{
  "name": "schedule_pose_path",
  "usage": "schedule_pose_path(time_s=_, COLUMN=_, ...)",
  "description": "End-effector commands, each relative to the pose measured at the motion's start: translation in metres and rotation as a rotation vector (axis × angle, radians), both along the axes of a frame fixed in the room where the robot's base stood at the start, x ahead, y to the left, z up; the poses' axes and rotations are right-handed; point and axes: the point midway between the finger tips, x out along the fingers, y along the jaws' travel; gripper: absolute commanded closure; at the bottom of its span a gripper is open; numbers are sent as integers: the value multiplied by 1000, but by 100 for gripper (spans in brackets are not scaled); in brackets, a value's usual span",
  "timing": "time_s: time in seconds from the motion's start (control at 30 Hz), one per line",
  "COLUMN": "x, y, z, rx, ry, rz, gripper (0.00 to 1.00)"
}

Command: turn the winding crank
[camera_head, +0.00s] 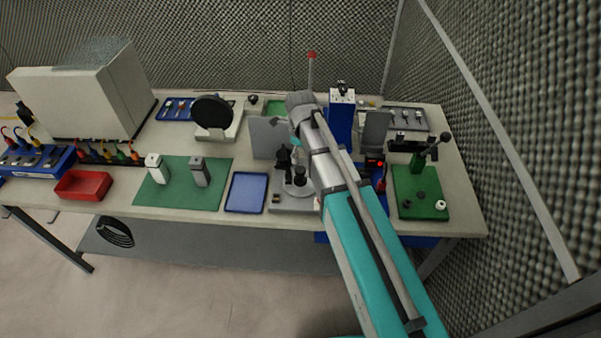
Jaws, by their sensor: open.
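A green device at the right end of the bench has a green base plate (420,198), a small upright post and a dark crank arm (435,147) ending in a black ball knob; it looks like the winding crank. The knob is raised to the upper right of the post. My gripper (291,167) is dark and small in the head view, left of my grey and teal arm and well left of the crank. It is open and apart from the crank. Its fingertips are hard to tell from the dark parts around it, and my arm hides part of the bench middle.
A blue upright device (340,122) and a grey panel (376,131) stand between my arm and the crank. A blue tray (247,192), green mat (212,198) and red bin (83,186) lie left. Dark foam walls close off the back and right.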

Motion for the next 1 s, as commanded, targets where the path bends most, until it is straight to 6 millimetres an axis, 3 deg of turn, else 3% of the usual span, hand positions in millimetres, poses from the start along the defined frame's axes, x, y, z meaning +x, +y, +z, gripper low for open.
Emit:
schedule_pose_path(time_s=0.6, x=0, y=0, z=-52, rx=0, ry=0, rz=0, gripper=10)
schedule_pose_path(time_s=1.0, x=0, y=1, z=-71, rx=0, ry=0, rz=1, gripper=10)
